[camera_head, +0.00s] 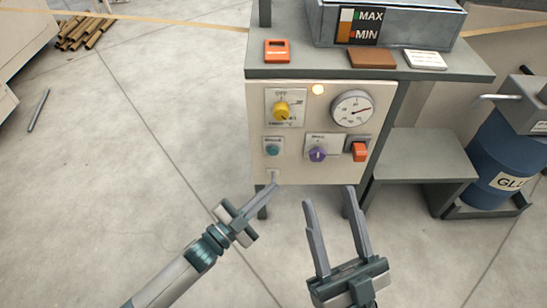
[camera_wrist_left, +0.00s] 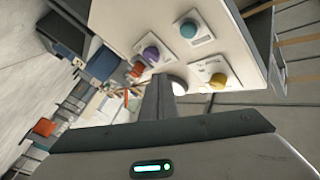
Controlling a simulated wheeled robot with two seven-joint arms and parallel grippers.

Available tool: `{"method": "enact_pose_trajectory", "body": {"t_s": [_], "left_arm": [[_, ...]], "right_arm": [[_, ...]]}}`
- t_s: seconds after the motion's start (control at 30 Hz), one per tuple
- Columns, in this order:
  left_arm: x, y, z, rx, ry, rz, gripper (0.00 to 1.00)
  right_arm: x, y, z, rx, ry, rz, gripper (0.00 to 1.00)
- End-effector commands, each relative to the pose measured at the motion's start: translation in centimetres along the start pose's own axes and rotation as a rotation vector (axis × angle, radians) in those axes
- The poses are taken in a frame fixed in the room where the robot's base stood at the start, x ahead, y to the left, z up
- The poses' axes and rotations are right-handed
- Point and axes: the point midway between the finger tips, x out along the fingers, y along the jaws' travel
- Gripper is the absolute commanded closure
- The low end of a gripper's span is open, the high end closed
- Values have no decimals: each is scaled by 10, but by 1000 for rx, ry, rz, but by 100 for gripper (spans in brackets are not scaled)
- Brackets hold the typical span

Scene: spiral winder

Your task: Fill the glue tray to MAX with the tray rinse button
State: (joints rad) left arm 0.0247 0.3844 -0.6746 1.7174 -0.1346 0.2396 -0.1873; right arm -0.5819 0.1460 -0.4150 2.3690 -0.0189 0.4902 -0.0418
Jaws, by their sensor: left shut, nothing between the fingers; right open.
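The grey glue tray (camera_head: 410,32) stands on top of the machine, with a MAX/MIN gauge (camera_head: 362,26) on its front. The gauge strip shows orange and white; the exact level is too small to read. A teal round button (camera_head: 272,150) sits on the cream panel's left side, under a small label I cannot read; it also shows in the left wrist view (camera_wrist_left: 188,29). My left gripper (camera_head: 275,187) is shut and empty, its tips just below that button near the panel's lower edge. My right gripper (camera_head: 328,195) is open and empty in front of the panel's lower right.
A blue glue drum (camera_head: 496,150) stands at right. The floor at left is mostly clear.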

Motion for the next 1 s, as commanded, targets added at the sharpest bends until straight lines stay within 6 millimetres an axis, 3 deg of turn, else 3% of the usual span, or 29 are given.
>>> {"method": "enact_pose_trajectory", "body": {"t_s": [0.67, 0.87, 1.0], "left_arm": [[7, -4, 3, 5, 9, 0, 100], [18, -12, 13, 7, 8, 0, 100], [30, -20, 21, 5, 9, 0, 100]], "right_arm": [[3, 3, -9, -6, 52, 0, 52], [7, 9, -18, -18, 130, 0, 52], [15, 18, -37, -44, 249, -6, 52]]}}
